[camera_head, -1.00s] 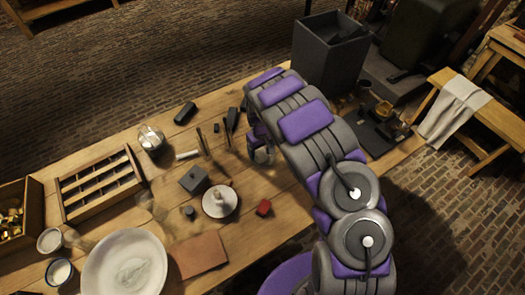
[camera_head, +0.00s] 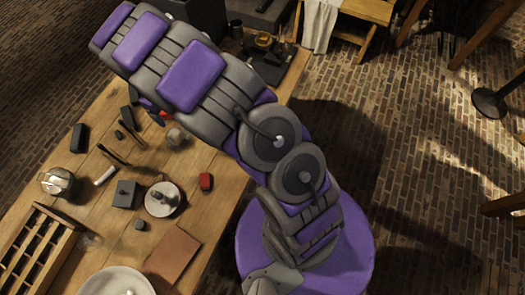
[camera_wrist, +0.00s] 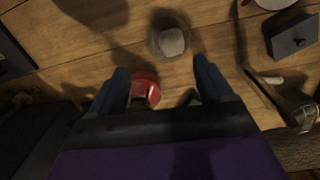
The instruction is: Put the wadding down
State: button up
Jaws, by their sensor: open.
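A pale lump (camera_wrist: 172,42), perhaps the wadding, sits in a small round glass jar (camera_wrist: 155,45) just beyond my fingertips in the wrist view. The jar also shows in the head view (camera_head: 176,137), below my forearm. My gripper (camera_wrist: 161,74) is open above the table, its two dark blue fingers apart. Nothing is seen clamped between them. A red round thing (camera_wrist: 145,84) lies below, behind the left finger's edge. In the head view my arm hides most of the gripper.
The wooden table (camera_head: 218,172) holds a dark box (camera_head: 125,194), a pale dish with a knob (camera_head: 162,199), a red block (camera_head: 206,181), a metal-topped jar (camera_head: 58,182) and a compartment tray (camera_head: 38,250). A brown sheet (camera_head: 172,254) lies near the front edge.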

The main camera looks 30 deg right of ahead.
jog(key=s+d+r+m, duration=0.4)
jog(key=s+d+r, duration=0.85)
jog(key=r, duration=0.25)
jog(key=s+r+m+g, duration=0.1)
jog(key=s+r, duration=0.1)
jog(key=s, duration=1.1)
jog(key=s+d+r+m, duration=0.1)
jog(key=s+r, duration=0.2)
jog(key=s, duration=1)
jog(key=shift+s+d+g, duration=0.2)
jog(key=shift+d+g, duration=0.1)
jog(key=shift+g, duration=0.1)
jog(key=shift+r, duration=0.1)
